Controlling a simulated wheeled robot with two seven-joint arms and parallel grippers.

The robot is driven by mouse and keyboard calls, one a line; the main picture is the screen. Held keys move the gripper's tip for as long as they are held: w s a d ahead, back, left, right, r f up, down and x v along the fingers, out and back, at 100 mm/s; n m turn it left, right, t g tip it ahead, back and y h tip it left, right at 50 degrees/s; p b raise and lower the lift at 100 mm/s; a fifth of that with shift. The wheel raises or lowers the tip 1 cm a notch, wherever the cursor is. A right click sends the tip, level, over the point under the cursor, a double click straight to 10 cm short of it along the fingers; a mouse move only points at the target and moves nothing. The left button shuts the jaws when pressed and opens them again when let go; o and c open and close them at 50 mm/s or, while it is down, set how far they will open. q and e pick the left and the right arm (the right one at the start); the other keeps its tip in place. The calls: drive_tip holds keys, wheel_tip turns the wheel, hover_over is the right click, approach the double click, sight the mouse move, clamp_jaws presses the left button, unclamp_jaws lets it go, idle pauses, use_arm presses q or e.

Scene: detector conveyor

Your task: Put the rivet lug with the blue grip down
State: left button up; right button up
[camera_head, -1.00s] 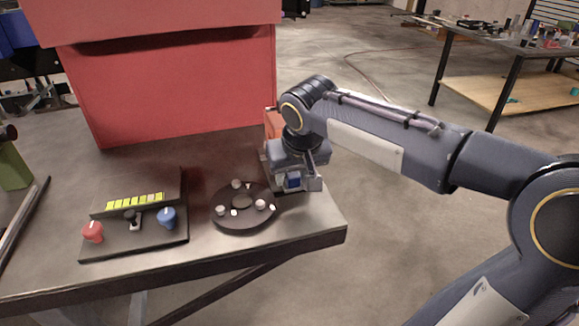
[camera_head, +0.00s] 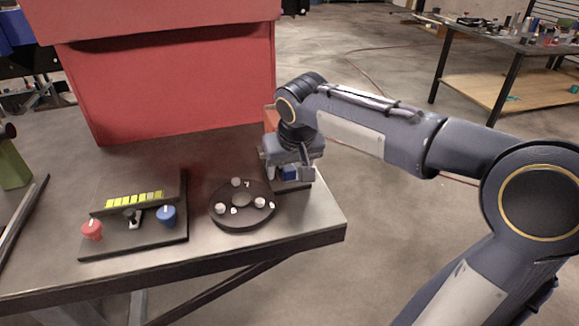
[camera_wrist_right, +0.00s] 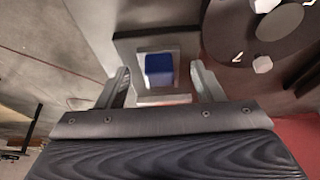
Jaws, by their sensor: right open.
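The rivet lug with the blue grip (camera_wrist_right: 159,68) is in the right wrist view, its blue top on a pale metallic square part, within a dark square base (camera_wrist_right: 125,42). In the head view the blue grip (camera_head: 289,173) shows beneath my right gripper (camera_head: 290,176), partly covered by it. My right gripper also shows in the right wrist view (camera_wrist_right: 160,82), open, one finger on each side of the lug, with visible gaps. The lug's underside is hidden. My left gripper is not in view.
A dark round disc (camera_head: 228,221) with several pale pegs is just left of the gripper. A panel (camera_head: 150,240) with a red knob (camera_head: 92,230) and a blue knob (camera_head: 166,215) is farther left. A red bin (camera_head: 180,90) stands behind. The table's right edge is close.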

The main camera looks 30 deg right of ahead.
sight(290, 169)
drive_tip(key=shift+s+r, duration=0.15)
drive_tip(key=shift+r, duration=0.4)
drive_tip(key=shift+s+a+r, duration=0.2)
drive_tip(key=shift+s+r, duration=0.65)
drive_tip(key=shift+r, duration=0.2)
drive_tip(key=s+a, duration=0.1)
drive_tip(key=s, duration=0.6)
drive_tip(key=s+a, duration=0.1)
drive_tip(key=s, duration=0.2)
drive_tip(key=shift+s+a+f, duration=0.15)
drive_tip(key=shift+s+a, duration=0.15)
drive_tip(key=s+a+f+n+t+y, duration=0.1)
drive_tip(key=s+a+f+y, duration=0.3)
drive_tip(key=s+f, duration=0.5)
wheel_tip(290, 169, down, 3)
drive_tip(key=shift+s+a+y, duration=0.15)
drive_tip(key=shift+s+y, duration=0.15)
drive_tip(key=shift+y, duration=0.1)
